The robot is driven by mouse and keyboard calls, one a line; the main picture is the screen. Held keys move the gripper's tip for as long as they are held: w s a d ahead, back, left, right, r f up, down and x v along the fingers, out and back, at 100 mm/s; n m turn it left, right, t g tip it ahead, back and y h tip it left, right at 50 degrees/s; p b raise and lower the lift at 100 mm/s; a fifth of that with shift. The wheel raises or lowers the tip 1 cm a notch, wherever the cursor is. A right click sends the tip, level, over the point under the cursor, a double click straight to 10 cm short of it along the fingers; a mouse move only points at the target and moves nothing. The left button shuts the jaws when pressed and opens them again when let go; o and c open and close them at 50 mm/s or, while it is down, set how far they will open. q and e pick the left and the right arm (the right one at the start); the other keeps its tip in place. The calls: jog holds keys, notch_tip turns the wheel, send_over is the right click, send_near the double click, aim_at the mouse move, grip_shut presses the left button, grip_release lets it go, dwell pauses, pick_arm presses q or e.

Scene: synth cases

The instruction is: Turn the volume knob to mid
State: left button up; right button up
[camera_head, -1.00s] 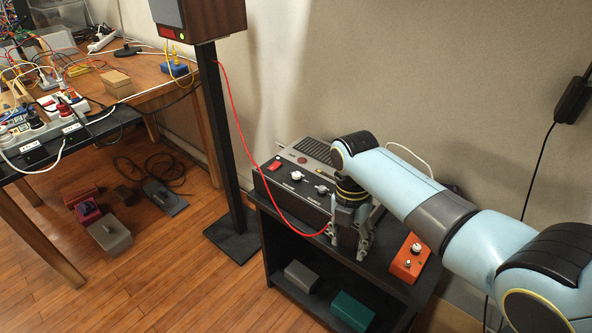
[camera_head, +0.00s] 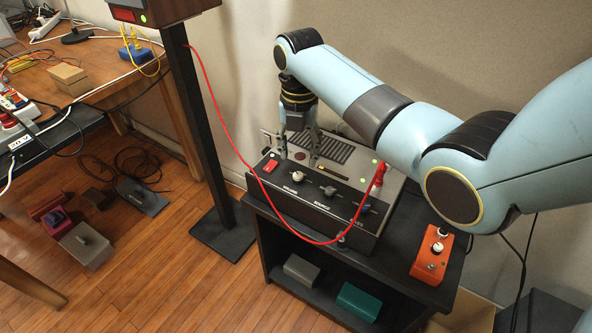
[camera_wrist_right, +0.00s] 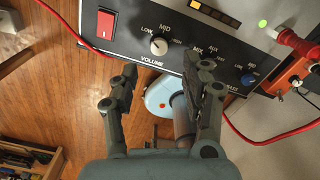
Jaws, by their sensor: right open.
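The volume knob (camera_head: 297,178) is a small pale knob on the sloped front panel of the amplifier (camera_head: 335,210). It also shows in the right wrist view (camera_wrist_right: 158,44), with LOW, MID and a further label around it and VOLUME below. I cannot read its pointer surely. My right gripper (camera_head: 299,150) hangs above the amplifier's back left part, behind the knob in the head view. In the right wrist view its two fingers (camera_wrist_right: 167,75) stand wide apart, open and empty, with the knob beyond the tips. No contact shows. My left gripper is not in view.
A red switch (camera_head: 270,165) sits left of the knob; a dark knob (camera_head: 330,190) and a blue knob (camera_head: 366,208) sit right. A red plug (camera_head: 378,175) with a red cable is at the panel's right. An orange box (camera_head: 433,255) stands right on the shelf top.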

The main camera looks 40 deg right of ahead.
aim_at(298, 175)
notch_tip(298, 175, down, 5)
jog(key=shift+w+f+b, duration=0.1)
jog(key=shift+f+b, duration=0.1)
jog(key=shift+b, duration=0.35)
jog(key=shift+f, duration=0.8)
jog(key=shift+c, duration=0.3)
jog(key=c, duration=0.4)
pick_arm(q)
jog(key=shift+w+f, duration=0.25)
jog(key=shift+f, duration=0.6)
pick_arm(e)
grip_shut()
